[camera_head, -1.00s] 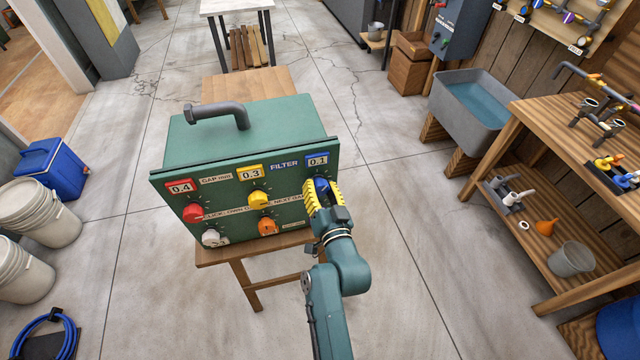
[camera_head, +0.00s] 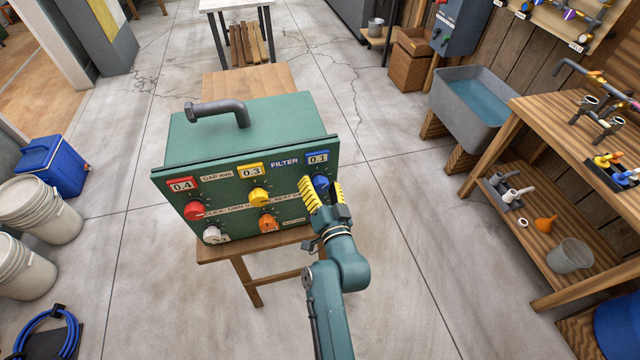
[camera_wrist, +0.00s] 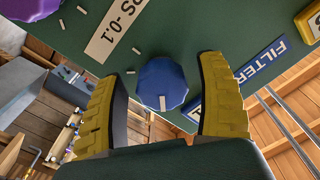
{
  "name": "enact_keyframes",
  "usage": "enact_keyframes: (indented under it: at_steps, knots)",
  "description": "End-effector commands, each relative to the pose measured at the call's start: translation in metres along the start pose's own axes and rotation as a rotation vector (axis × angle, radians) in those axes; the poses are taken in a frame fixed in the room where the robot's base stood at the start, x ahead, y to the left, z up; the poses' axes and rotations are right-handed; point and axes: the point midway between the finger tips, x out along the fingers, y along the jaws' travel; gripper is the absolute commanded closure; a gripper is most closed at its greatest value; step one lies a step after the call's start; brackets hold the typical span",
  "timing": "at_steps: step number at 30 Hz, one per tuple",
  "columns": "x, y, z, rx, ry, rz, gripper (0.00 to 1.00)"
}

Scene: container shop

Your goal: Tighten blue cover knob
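The green filter box (camera_head: 240,130) stands on a wooden table, its front panel carrying red, yellow, white, orange and blue knobs. The blue knob (camera_head: 320,184) is at the panel's right, under a blue label reading 0.1. In the wrist view the blue knob (camera_wrist: 162,84) shows whole, with a pale mark low on its face. My gripper (camera_head: 322,190) is at the blue knob. Its yellow fingers are spread to either side of the knob, with visible gaps on both sides in the wrist view (camera_wrist: 163,95). It holds nothing.
The red knob (camera_head: 194,210), yellow knob (camera_head: 259,196), white knob (camera_head: 213,235) and orange knob (camera_head: 267,223) are to the left on the same panel. A sink (camera_head: 468,105) and a wooden shelf (camera_head: 560,215) stand at the right. The floor between is clear.

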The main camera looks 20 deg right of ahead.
Motion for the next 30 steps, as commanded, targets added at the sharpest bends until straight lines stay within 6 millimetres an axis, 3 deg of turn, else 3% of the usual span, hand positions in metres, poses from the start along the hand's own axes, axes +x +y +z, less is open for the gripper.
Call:
enact_keyframes:
  at_steps: [11,14,24,30]
  knots:
    - [-0.007,0.0,0.0,-0.001,0.002,-0.001,0.27]
    - [-0.022,0.0,0.0,-0.002,0.002,0.0,0.27]
    - [-0.099,0.0,0.0,0.0,0.001,0.001,0.27]
    - [-0.119,-0.001,-0.001,-0.001,0.003,-0.001,0.27]
